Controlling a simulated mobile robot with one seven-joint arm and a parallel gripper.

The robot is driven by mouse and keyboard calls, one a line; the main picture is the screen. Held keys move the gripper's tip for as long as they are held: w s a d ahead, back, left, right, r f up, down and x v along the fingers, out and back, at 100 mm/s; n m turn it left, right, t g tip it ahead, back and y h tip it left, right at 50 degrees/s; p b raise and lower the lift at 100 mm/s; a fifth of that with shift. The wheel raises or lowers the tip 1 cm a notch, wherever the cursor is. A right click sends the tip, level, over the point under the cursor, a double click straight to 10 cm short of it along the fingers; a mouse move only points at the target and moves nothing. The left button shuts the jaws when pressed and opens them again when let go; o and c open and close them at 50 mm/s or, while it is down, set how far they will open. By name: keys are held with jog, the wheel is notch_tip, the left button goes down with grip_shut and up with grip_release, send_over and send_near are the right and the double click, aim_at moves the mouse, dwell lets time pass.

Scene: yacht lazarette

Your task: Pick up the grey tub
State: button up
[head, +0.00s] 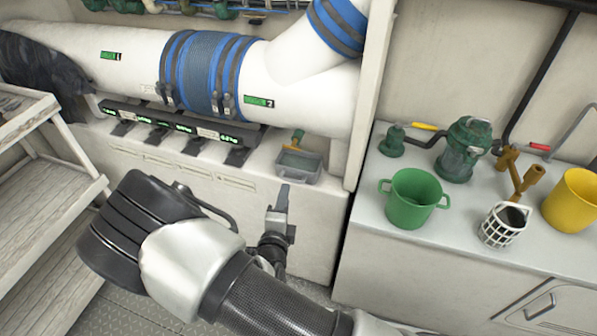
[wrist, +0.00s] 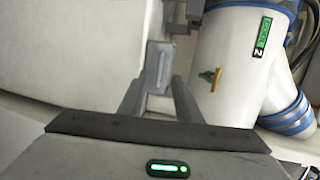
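The grey tub (head: 299,167) is a small open box on the ledge below the big white pipe, near the ledge's right end. It also shows in the wrist view (wrist: 158,66), beyond and between my two fingers. My gripper (head: 281,197) is in front of the tub in the head view, seen nearly edge-on. In the wrist view my gripper (wrist: 158,92) has its fingers apart with nothing held between them. The exact gap from fingers to tub is hard to judge.
A yellow-and-green brush (head: 297,139) is right behind the tub. A vertical post (head: 362,95) stands to its right. The counter at right holds a green pot (head: 413,198), a white basket (head: 503,225) and a yellow bucket (head: 575,198). Shelves (head: 50,190) stand at left.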

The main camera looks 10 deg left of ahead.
aim_at(297, 171)
jog(key=b+x, duration=0.1)
jog(key=x, duration=0.6)
jog(key=shift+s, duration=0.1)
grip_shut()
dwell(1.3)
